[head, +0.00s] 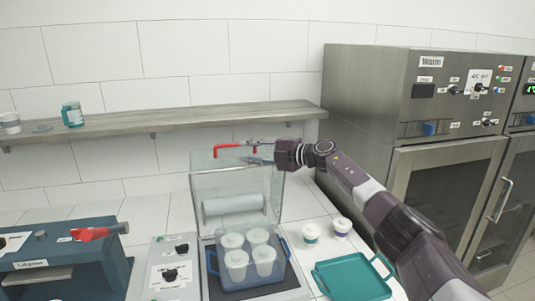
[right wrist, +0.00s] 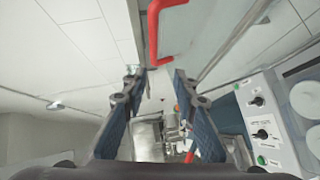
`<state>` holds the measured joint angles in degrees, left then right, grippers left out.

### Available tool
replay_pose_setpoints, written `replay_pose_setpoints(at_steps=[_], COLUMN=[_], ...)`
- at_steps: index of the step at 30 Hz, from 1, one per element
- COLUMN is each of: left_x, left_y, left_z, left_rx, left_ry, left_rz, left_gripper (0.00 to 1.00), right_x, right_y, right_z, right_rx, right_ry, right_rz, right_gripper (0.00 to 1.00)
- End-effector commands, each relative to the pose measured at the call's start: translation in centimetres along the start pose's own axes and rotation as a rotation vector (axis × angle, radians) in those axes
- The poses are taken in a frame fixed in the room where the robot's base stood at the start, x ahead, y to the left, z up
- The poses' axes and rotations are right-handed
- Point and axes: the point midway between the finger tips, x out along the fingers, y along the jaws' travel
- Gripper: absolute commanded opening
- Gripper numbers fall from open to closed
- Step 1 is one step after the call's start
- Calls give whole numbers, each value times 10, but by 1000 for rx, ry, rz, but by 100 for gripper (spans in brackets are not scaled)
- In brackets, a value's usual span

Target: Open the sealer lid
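The sealer's clear lid (head: 236,183) stands raised, roughly upright, at the back of the sealer base (head: 210,285) in the head view. A red handle (head: 227,147) is at the lid's top edge; it also shows in the right wrist view (right wrist: 154,35). My right gripper (head: 246,156) reaches in from the right beside the handle. In the right wrist view its two fingers (right wrist: 160,75) are apart with nothing held between them, and the handle lies just beyond the tips. My left gripper is out of view.
A blue tray (head: 240,283) with several white cups sits in the sealer. Two small cups (head: 311,232) and a teal tray (head: 352,280) are on the right. A blue machine (head: 60,262) stands left, a steel oven (head: 410,120) right, a shelf (head: 180,118) behind.

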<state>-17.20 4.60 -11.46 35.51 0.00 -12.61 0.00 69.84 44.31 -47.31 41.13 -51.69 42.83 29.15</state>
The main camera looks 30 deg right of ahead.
Motion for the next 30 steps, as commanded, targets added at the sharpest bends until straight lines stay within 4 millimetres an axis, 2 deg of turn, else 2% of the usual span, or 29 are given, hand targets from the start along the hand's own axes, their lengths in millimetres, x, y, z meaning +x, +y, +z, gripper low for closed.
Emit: replay_pose_setpoints(at_steps=[6, 13, 18, 26, 30], left_x=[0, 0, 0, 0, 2], left_y=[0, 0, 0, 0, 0], left_z=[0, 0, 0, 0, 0], left_rx=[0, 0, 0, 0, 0], left_ry=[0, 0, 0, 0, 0], left_rz=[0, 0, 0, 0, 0], left_gripper=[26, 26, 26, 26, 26], right_x=[-35, -64, -72, -73, -70], right_y=[-1, 0, 0, 0, 1], right_z=[0, -1, -2, -2, -8], right_rx=[-2, 0, 0, 0, -52], right_ry=[0, 1, 3, 3, 18], right_rz=[-2, -1, -1, -1, -8], right_gripper=[27, 27, 27, 27, 11])
